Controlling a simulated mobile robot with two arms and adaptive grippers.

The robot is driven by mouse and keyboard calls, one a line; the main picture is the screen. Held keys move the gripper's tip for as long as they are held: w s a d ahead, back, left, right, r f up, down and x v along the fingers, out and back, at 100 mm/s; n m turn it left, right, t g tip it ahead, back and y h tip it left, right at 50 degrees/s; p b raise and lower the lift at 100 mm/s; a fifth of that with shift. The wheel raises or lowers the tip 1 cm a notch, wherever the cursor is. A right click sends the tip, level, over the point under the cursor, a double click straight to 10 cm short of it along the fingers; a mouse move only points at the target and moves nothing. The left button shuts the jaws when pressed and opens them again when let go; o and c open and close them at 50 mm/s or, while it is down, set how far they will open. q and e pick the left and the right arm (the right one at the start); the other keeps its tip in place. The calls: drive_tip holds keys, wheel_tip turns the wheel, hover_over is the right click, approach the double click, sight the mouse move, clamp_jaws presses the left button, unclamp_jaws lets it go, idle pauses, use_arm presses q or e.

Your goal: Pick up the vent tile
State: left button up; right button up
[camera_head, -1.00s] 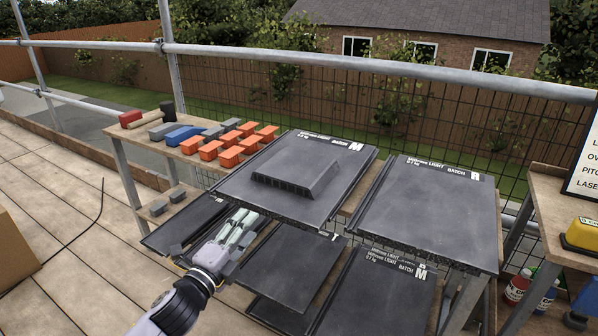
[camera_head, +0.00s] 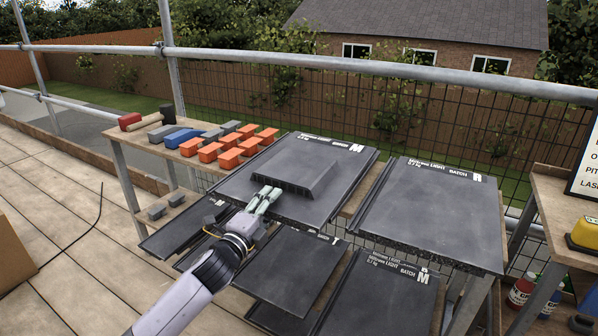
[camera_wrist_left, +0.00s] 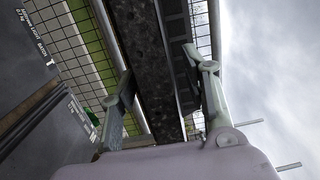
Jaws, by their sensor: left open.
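The vent tile (camera_head: 318,203) is a dark grey slab with a raised vent hood (camera_head: 289,174) in its middle. It lies at the back of the wooden bench in the head view. My left gripper (camera_head: 264,199) is at the tile's near left edge, just in front of the hood. In the left wrist view the gripper (camera_wrist_left: 160,95) is open, with one finger on each side of the tile's dark rough edge (camera_wrist_left: 155,60). Whether the fingers touch the tile I cannot tell. My right gripper is not in view.
A plain dark tile (camera_head: 432,210) lies to the right. More tiles (camera_head: 375,295) are on a lower shelf. Orange blocks (camera_head: 229,158), blue and grey blocks and a mallet (camera_head: 130,120) are at the left. A yellow case (camera_head: 585,236) stands at the far right.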

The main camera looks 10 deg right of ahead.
use_arm(q)
drive_tip(key=shift+c, duration=0.5)
clamp_jaws()
idle(0.4)
drive_tip(key=shift+r, duration=0.2)
